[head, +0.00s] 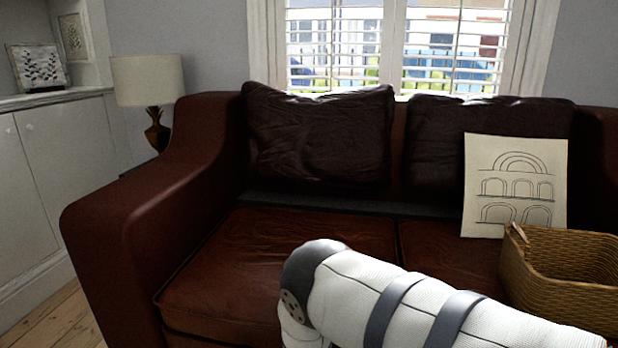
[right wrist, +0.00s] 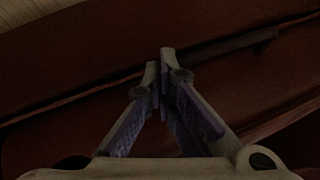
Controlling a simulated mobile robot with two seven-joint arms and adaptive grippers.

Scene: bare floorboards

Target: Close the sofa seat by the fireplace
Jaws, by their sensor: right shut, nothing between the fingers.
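The brown leather sofa (head: 140,235) fills the middle of the head view under a window. Its left seat cushion (head: 300,238) lies flat in the frame as far as I can see, with a dark strip (head: 320,205) along its back edge. The right seat cushion (head: 430,248) is partly hidden by my arm and a basket. In the right wrist view my right gripper (right wrist: 160,55) is shut and empty, over brown sofa leather (right wrist: 90,60); a dark bar-like piece (right wrist: 225,46) shows beyond its tips. Contact is unclear. My left gripper is not in view. No fireplace shows.
A wicker basket (head: 520,270) and a white arch drawing (head: 515,185) sit on the sofa's right side. Two dark back cushions (head: 320,140) lean at the back. A lamp (head: 148,82) and white cabinet (head: 65,165) stand left; floorboards (head: 55,328) show at lower left.

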